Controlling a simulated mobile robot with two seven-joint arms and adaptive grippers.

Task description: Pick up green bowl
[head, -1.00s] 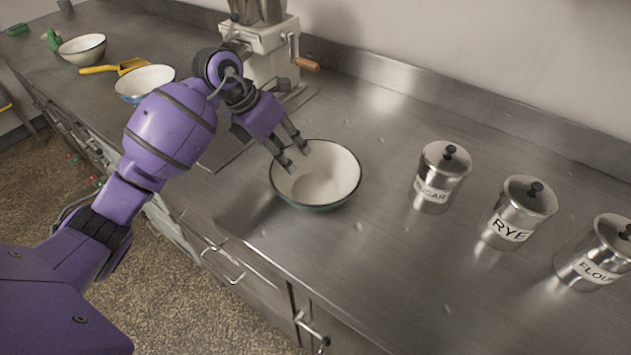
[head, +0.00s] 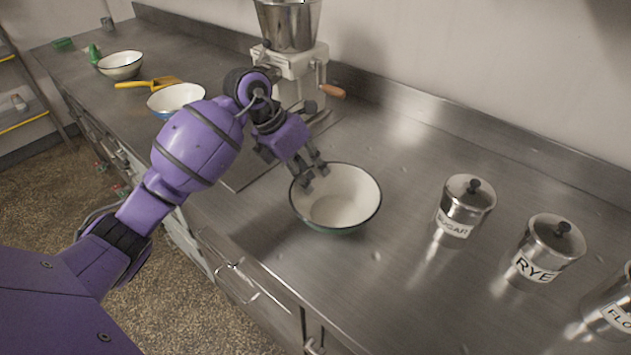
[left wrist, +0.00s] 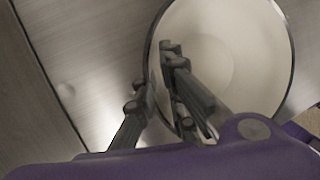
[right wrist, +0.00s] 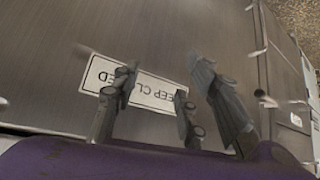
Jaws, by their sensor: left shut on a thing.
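The green bowl (head: 351,212), cream inside with a dark rim and green outside, is at the middle of the steel counter. My left gripper (head: 314,172) is shut on its left rim, with fingers on both sides of the wall. In the left wrist view the bowl (left wrist: 250,60) fills the upper right, and the left gripper (left wrist: 158,80) straddles its rim. The bowl looks level; I cannot tell any gap beneath it. My right gripper (right wrist: 155,85) shows only in the right wrist view, open and empty before a steel front with a "KEEP CLOSED" label.
Sugar (head: 466,205), rye (head: 547,250) and flour (head: 615,312) canisters stand right of the bowl. A mill (head: 295,62) stands behind my left arm. Counter between bowl and sugar is clear.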

